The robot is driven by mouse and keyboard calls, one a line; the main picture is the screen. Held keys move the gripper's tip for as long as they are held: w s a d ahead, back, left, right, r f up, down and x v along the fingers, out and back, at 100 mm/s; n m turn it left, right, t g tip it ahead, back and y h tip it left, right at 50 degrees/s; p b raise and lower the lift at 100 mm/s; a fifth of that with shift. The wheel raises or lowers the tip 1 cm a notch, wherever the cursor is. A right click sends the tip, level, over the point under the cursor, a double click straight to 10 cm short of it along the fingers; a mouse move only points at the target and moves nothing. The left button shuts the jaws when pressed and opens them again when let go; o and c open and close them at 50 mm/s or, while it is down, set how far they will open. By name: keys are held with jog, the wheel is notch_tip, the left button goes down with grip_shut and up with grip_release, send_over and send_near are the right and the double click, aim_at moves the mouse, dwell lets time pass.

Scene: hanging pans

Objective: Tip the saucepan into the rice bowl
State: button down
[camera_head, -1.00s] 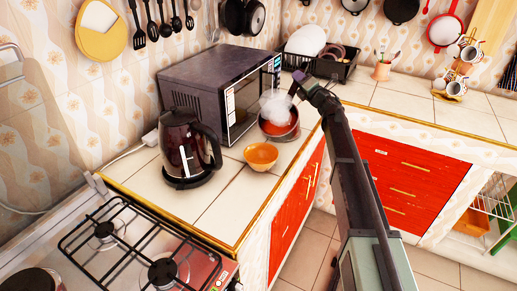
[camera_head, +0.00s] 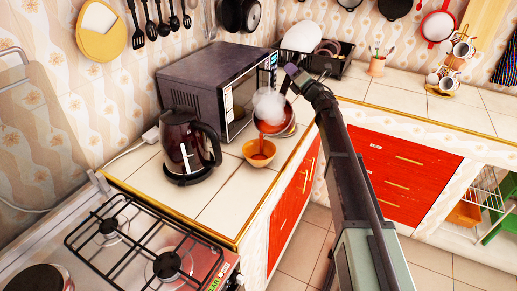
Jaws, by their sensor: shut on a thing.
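The saucepan (camera_head: 277,124) is tilted to the left above the counter, beside the microwave's front right corner. Red contents show at its lower edge, and a red stream runs down into the orange rice bowl (camera_head: 250,156). Red also shows inside the bowl, which stands upright on the tiles. White steam (camera_head: 268,103) covers part of the saucepan. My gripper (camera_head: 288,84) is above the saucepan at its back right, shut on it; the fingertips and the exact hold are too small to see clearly.
A microwave (camera_head: 205,88) stands behind left of the bowl, and a dark kettle (camera_head: 183,146) is close on the bowl's left. A gas hob (camera_head: 140,250) lies at front left. A dish rack (camera_head: 335,62) is behind my gripper. Tiles right of the rack are mostly clear.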

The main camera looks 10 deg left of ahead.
jog(key=shift+s+a+r+n, duration=0.1)
jog(key=shift+s+r+n, duration=0.2)
jog(key=shift+r, duration=0.05)
jog(key=shift+s+a+r+n+y+p, duration=0.3)
jog(key=shift+s+r+n+y+p, duration=0.25)
jog(key=shift+r+p, duration=0.1)
jog(key=shift+s+a+r+n+g, duration=0.15)
jog(key=shift+s+r+n+g, duration=0.1)
jog(key=shift+s+g, duration=0.05)
jog(key=shift+p, duration=0.3)
jog(key=shift+s+a+r+n+y, duration=0.15)
jog(key=shift+s+r+n+y, duration=0.15)
jog(key=shift+s+r, duration=0.1)
jog(key=shift+s+a+r+n+p, duration=0.15)
jog(key=shift+s+n+p, duration=0.05)
jog(key=shift+n+p, duration=0.15)
jog(key=shift+s+a+r, duration=0.1)
jog(key=shift+s+r, duration=0.15)
